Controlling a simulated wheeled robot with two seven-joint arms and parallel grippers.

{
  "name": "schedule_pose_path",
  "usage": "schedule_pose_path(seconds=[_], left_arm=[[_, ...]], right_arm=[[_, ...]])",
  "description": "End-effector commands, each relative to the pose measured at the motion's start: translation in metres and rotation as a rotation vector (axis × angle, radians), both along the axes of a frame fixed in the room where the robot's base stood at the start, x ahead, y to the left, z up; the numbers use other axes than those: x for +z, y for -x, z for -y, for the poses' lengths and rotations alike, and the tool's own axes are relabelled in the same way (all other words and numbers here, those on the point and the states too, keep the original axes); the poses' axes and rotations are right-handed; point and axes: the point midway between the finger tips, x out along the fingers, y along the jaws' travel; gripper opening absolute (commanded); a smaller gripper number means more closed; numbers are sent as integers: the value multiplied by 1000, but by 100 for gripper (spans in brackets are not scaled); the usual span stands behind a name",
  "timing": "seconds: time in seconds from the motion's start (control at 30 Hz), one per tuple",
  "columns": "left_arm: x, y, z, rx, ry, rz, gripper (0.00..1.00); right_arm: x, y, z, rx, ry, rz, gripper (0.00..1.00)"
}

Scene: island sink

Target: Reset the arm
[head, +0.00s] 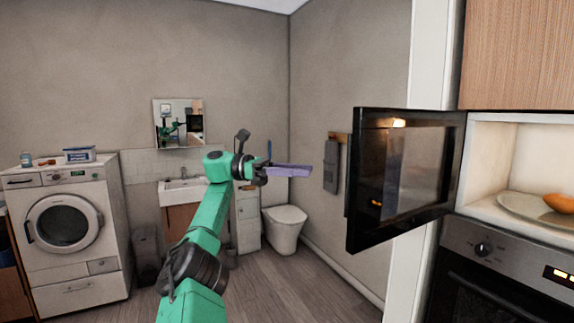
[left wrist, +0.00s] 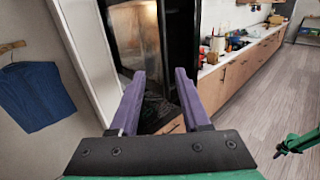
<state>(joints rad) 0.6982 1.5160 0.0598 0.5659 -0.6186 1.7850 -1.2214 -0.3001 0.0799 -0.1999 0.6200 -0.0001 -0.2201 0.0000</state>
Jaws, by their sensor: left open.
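My left arm (head: 205,235) is green and reaches forward and up from the bottom of the head view. My left gripper (head: 290,170) has purple fingers that point to the right, in mid-air left of an open microwave door. In the left wrist view the two purple fingers of the left gripper (left wrist: 160,95) stand apart with nothing between them. The gripper is empty and does not visibly touch anything. My right gripper is not seen in the head view; a green arm part shows at the right edge of the left wrist view.
The black microwave door (head: 410,180) stands open at right. Inside is a plate (head: 525,208) with an orange-yellow food item (head: 560,203). An oven (head: 490,270) is below. A washing machine (head: 65,235), sink (head: 182,188) and toilet (head: 284,225) stand behind. The floor (head: 300,290) is clear.

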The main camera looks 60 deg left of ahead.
Motion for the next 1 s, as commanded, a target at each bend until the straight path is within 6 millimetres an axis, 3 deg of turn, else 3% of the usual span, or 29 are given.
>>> schedule_pose_path(seconds=[0.07, 0.13, 0.83, 0.93, 1.0], left_arm=[[10, 13, -12, 4, 3, -5, 47], [8, 21, -18, 2, 2, -3, 47], [1, 27, -22, -1, -1, 1, 47], [-10, 14, -24, 12, 45, -20, 47], [-34, -13, -30, 43, 143, -68, 47]], right_arm=[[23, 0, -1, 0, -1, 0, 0], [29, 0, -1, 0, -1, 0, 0], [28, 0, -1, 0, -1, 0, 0], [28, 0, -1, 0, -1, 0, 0], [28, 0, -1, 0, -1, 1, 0]])
